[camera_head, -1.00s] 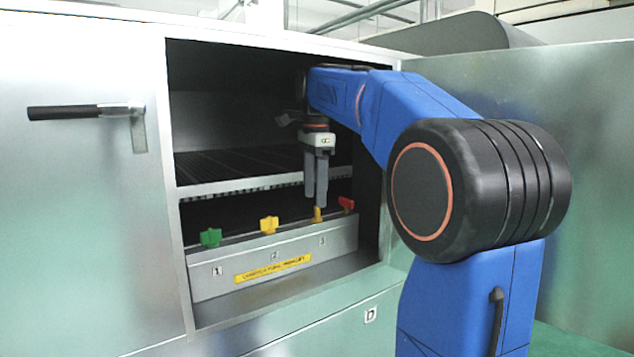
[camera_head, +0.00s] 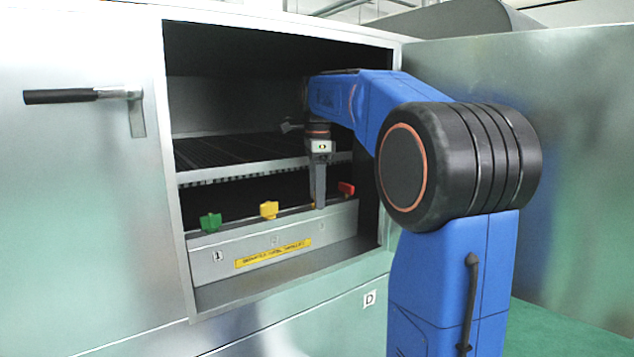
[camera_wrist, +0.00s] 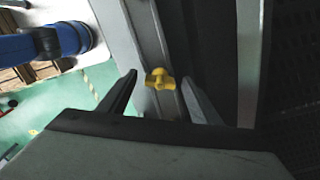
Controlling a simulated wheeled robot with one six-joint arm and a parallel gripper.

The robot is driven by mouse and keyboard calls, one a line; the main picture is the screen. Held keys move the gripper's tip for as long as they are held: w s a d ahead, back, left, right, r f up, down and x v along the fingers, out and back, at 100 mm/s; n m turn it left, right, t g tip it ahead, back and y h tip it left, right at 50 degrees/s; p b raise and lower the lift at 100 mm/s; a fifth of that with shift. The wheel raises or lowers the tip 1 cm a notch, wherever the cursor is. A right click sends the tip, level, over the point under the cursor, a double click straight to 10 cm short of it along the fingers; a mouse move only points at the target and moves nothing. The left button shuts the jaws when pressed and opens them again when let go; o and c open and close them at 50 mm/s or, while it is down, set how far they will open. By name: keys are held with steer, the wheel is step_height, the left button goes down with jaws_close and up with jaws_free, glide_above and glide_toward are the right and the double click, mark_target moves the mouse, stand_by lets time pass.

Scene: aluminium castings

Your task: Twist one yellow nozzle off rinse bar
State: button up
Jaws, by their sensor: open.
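My gripper (camera_head: 319,204) points straight down inside the open cabinet, over the right part of the rinse bar (camera_head: 225,240). Its fingers are apart. In the wrist view, one yellow nozzle (camera_wrist: 160,79) with a winged top sits between the two fingertips (camera_wrist: 160,84), with a gap on each side. In the head view that nozzle is hidden behind the fingers. Another yellow nozzle (camera_head: 269,210) stands on the bar left of my gripper. A green nozzle (camera_head: 210,222) is at the left end, and a red one (camera_head: 346,188) is just right of my gripper.
A slatted shelf (camera_head: 240,172) lies above and behind the bar. The cabinet's left frame (camera_head: 178,230) and the open door (camera_head: 580,150) on the right bound the space. A yellow label (camera_head: 273,254) is on the bar's front.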

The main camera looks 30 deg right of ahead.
steer(key=shift+f, duration=0.3)
steer(key=c, duration=0.8)
steer(key=o, duration=0.8)
steer(key=shift+r, duration=3.8)
